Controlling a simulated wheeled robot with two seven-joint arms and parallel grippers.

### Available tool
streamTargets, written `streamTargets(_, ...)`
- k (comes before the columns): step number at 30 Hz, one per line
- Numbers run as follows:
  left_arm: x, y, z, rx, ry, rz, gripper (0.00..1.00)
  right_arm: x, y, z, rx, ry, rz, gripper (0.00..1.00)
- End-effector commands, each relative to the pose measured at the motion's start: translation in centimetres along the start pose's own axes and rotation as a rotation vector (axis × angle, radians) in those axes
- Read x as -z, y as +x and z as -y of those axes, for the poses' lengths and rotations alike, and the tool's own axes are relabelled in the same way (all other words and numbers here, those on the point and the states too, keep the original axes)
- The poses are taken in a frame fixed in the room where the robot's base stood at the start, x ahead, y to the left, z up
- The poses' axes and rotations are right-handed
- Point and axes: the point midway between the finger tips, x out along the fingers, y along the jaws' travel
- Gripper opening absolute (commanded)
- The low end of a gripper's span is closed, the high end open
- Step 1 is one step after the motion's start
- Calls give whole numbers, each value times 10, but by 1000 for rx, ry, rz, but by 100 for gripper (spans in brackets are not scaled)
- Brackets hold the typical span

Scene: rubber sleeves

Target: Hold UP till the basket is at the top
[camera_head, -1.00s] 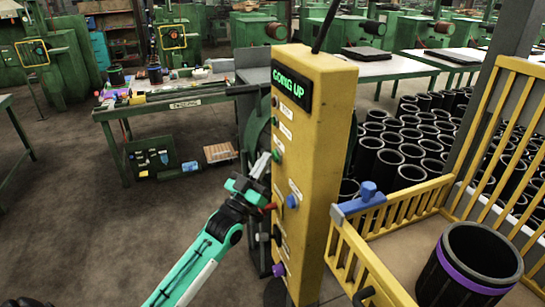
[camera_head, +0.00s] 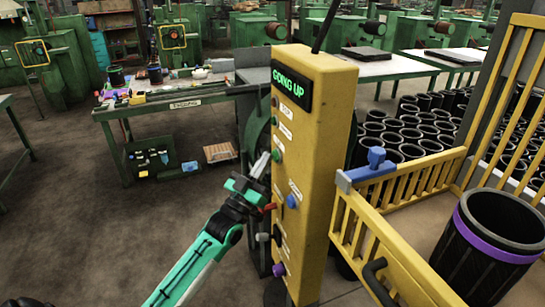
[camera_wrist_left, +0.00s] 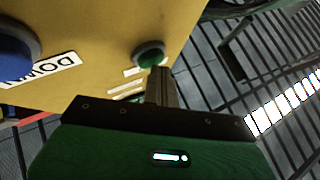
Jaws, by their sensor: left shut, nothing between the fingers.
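The yellow control post (camera_head: 314,150) stands in the middle with a lit green "GOING UP" sign (camera_head: 290,88). My left gripper (camera_head: 265,160) is shut and empty, its tips against or right at a green button (camera_head: 277,155) on the post's side. In the left wrist view, the shut fingers (camera_wrist_left: 161,82) reach the green button (camera_wrist_left: 148,53); the contact itself is partly hidden. The yellow railed basket (camera_head: 362,228) is at the right, holding a black sleeve with a purple band (camera_head: 490,240). My right gripper is out of view.
A blue button (camera_head: 292,201), red lever (camera_head: 269,207) and purple knob (camera_head: 278,269) are also on the post. A blue latch (camera_head: 373,163) tops the basket's rail. Several black sleeves (camera_head: 405,135) stand behind the basket. A cluttered workbench (camera_head: 180,95) is at the back left.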

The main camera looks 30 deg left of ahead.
Motion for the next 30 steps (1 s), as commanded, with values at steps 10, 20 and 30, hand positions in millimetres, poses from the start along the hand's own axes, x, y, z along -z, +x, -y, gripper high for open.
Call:
streamTargets(10, 0, 0, 0, 0, 0, 0, 0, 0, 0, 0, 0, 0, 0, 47)
streamTargets(20, 4, -6, 4, -1, 1, 0, 0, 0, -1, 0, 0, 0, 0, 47)
streamTargets(30, 8, -11, 8, 0, 0, 0, 0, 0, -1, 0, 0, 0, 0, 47)
